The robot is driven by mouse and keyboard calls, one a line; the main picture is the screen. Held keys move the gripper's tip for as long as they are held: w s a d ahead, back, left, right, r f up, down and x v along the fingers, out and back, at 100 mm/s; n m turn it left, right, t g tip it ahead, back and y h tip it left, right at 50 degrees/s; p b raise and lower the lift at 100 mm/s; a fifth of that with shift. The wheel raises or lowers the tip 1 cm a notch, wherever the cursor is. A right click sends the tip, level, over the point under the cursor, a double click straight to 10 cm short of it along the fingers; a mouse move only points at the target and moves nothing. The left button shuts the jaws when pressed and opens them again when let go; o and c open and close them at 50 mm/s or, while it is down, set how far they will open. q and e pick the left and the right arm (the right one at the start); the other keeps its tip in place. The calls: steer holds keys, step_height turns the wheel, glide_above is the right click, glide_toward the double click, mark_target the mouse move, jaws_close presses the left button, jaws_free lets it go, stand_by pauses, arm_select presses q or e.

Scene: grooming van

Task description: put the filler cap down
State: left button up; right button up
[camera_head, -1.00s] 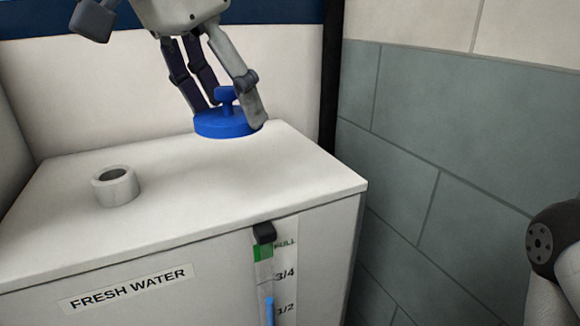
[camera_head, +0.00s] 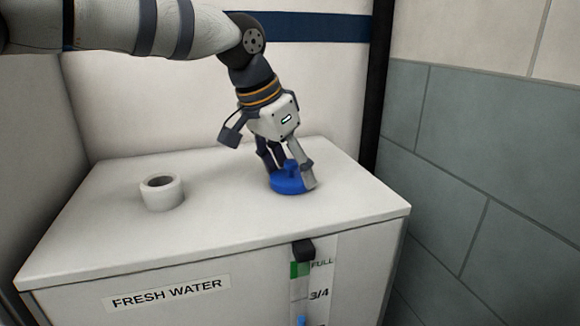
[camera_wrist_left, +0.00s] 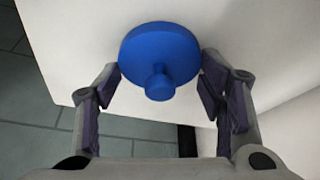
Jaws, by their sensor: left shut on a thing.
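The blue filler cap (camera_head: 287,185), a round disc with a small knob, is at the top of the white fresh water tank (camera_head: 225,160), right of the filler neck (camera_head: 162,193). My left gripper (camera_head: 292,177) points down and is shut on the cap, with its fingers at either side of the disc. In the left wrist view, the cap (camera_wrist_left: 158,52) lies between the fingertips of the left gripper (camera_wrist_left: 157,84), its knob facing the camera. The cap's underside is hidden; it appears at or just above the tank top. My right gripper is out of view.
The open white filler neck stands up from the tank top at the left. The tank top around the cap is clear. A level gauge (camera_head: 301,285) with a black upper end is on the tank's front. A grey tiled wall (camera_head: 480,190) is at the right.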

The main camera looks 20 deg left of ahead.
arm_select(q)
steer(key=o, duration=0.9)
steer(key=shift+f, duration=0.15)
steer(key=shift+o, duration=0.2)
steer(key=v, duration=1.2)
steer(key=shift+r, duration=0.25)
steer(key=shift+d, duration=0.1)
